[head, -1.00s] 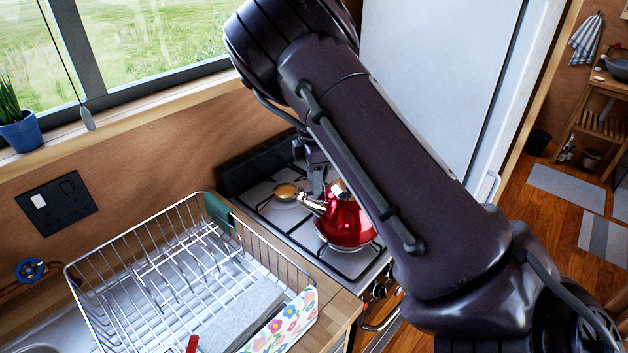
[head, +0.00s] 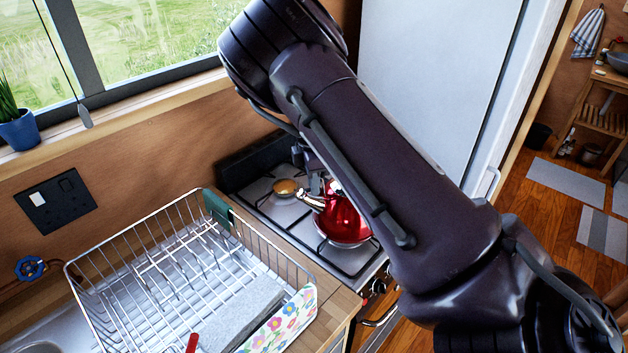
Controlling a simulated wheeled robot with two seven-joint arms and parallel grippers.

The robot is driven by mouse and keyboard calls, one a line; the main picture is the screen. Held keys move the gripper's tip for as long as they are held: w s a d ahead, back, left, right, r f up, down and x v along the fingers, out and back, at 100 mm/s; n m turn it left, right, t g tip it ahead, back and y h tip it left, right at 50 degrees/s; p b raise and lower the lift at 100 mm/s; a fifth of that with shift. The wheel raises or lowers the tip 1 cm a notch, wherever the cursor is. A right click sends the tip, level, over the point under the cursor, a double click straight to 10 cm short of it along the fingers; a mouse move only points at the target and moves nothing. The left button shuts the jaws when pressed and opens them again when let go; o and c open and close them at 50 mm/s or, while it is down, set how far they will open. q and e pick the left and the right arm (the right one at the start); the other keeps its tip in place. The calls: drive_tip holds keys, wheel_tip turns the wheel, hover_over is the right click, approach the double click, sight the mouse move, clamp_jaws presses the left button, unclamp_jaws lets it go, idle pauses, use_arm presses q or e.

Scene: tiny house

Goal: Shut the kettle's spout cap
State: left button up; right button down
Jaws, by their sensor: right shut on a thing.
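The red kettle (head: 342,220) stands on the stove, partly hidden behind my right arm. Its metal spout (head: 311,202) points left. My right gripper (head: 316,188) reaches down from above beside the spout. It is shut at the top of the spout, where the spout cap is; the cap itself is too small and covered to make out its angle. My left gripper is not in view.
The stove (head: 280,215) has dark grates and a brass burner (head: 285,187) left of the kettle. A wire dish rack (head: 185,265) stands on the counter at the left. The fridge (head: 435,80) rises behind my arm.

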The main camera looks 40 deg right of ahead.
drive_tip(key=shift+w+a+r+g+h, duration=0.1)
drive_tip(key=shift+a+r+g+h, duration=0.15)
drive_tip(key=shift+h, duration=0.55)
drive_tip(key=shift+w+a+f+g+h, duration=0.1)
drive_tip(key=shift+w+a+g+h, duration=0.1)
drive_tip(key=shift+g+h, duration=0.4)
drive_tip(key=shift+h, duration=0.5)
drive_tip(key=c, duration=1.4)
unclamp_jaws()
drive_tip(key=shift+s, duration=0.1)
drive_tip(key=shift+o, duration=0.2)
drive_tip(key=shift+a+r, duration=0.1)
drive_tip(key=shift+r, duration=0.1)
